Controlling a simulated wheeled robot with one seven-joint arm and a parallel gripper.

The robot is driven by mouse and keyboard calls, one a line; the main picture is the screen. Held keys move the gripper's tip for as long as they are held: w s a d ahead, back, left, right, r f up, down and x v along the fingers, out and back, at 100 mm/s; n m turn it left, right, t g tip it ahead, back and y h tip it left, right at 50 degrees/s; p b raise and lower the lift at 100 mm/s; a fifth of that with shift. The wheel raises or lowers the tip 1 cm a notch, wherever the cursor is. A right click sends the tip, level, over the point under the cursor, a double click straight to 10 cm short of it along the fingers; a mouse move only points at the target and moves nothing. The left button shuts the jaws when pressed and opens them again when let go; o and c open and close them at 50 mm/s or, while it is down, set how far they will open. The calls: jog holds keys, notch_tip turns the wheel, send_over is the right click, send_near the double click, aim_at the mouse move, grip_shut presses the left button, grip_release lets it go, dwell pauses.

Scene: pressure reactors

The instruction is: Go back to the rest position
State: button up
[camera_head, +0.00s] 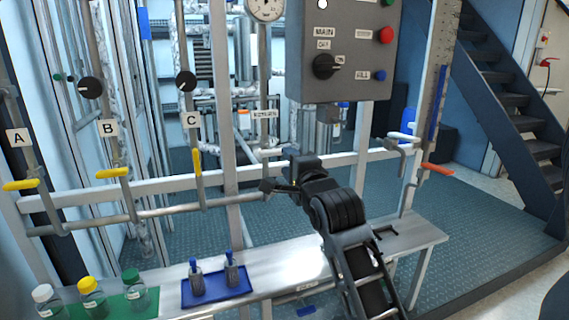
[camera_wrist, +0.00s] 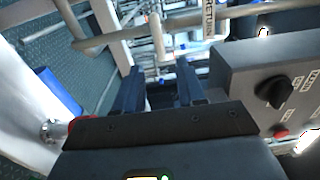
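My gripper (camera_head: 268,186) is at the end of my arm, in front of the reactor frame, below the grey control box and near the horizontal pipe. In the wrist view the two dark fingers of my gripper (camera_wrist: 160,78) stand apart with nothing seen between them. Pipes show beyond the fingers. How far the fingertips are from the pipe in the head view I cannot tell.
The grey control box (camera_head: 342,50) with knob and buttons hangs above my gripper; it also shows in the wrist view (camera_wrist: 265,75). Yellow-handled valves A, B and C (camera_head: 197,162) are at left. The bench (camera_head: 420,238) bears bottles (camera_head: 92,296) and a blue tray (camera_head: 217,290). An orange handle (camera_head: 437,170) sticks out right.

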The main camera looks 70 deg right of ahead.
dwell(0.3)
jog(key=s+a+f+n+t+y+p, duration=0.1)
jog(key=a+f+n+y, duration=0.1)
jog(key=a+f+n, duration=0.4)
jog(key=s+a+f+n+t+y, duration=0.1)
jog(key=s+a+f+n+y, duration=0.2)
jog(key=a, duration=0.5)
jog(key=a+f+n+t+y+p, duration=0.1)
jog(key=a+f+n+t+y, duration=0.15)
jog(key=a+n, duration=0.4)
jog(key=s+a+n+g+y, duration=0.1)
jog(key=s+a+n+y, duration=0.5)
jog(key=s+a+n, duration=0.6)
jog(key=s+a, duration=0.5)
jog(key=shift+a+f+p, duration=0.2)
jog(key=shift+f+p, duration=0.15)
jog(key=shift+p, duration=0.05)
